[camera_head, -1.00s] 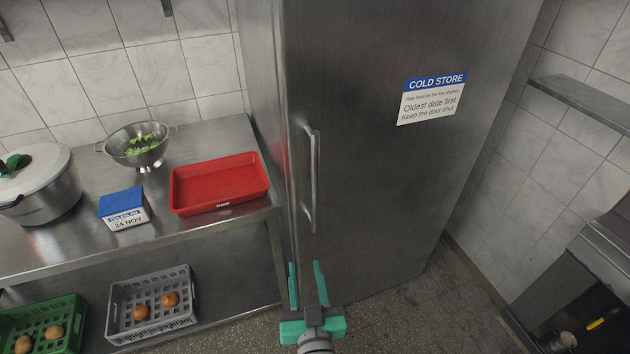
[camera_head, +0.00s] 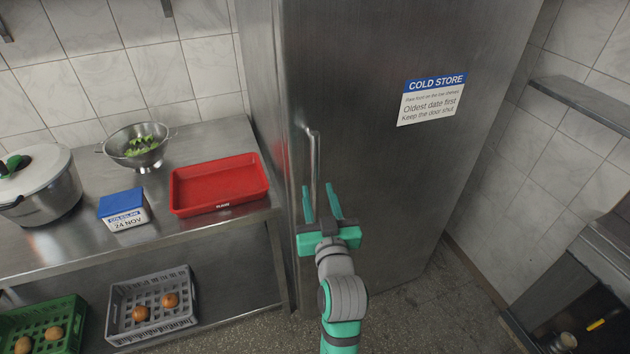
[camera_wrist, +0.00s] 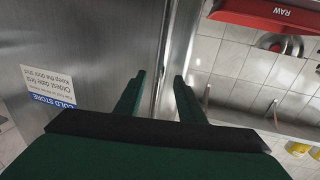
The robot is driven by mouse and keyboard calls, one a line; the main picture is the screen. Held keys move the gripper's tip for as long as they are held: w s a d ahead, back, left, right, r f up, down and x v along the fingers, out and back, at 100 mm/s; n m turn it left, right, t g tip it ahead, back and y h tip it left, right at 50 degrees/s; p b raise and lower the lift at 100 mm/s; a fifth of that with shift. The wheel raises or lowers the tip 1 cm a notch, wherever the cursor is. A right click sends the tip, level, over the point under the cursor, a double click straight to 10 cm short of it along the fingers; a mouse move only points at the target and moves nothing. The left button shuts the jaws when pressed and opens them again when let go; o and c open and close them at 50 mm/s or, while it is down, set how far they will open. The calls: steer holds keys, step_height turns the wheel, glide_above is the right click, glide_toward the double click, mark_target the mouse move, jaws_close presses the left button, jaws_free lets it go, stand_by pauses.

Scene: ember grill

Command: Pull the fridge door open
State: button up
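The tall steel fridge door (camera_head: 375,150) is shut and carries a "COLD STORE" sign. Its vertical bar handle (camera_head: 314,158) is near the door's left edge. My gripper (camera_head: 321,188) is open, with its two teal fingers pointing at the door around the lower part of the handle. The gripper hides the handle's lower end, and I cannot tell how deep the bar lies between the fingers. In the wrist view the open fingers (camera_wrist: 157,85) show apart, with the steel door (camera_wrist: 85,50) and its sign at the left.
Left of the fridge is a steel counter (camera_head: 60,250) with a red tray (camera_head: 218,184), blue-lidded tub (camera_head: 123,209), colander (camera_head: 138,146) and pot (camera_head: 40,188). Crates sit on its lower shelf. A wall shelf (camera_head: 585,100) is at the right. Floor (camera_head: 400,320) before the door is clear.

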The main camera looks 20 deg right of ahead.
mark_target(316, 184)
steer(key=shift+w+d, duration=0.25)
steer(key=shift+w, duration=1.05)
steer(key=shift+w+d, duration=0.2)
steer(key=shift+w, duration=1.1)
steer(key=shift+c, duration=0.6)
jaws_close()
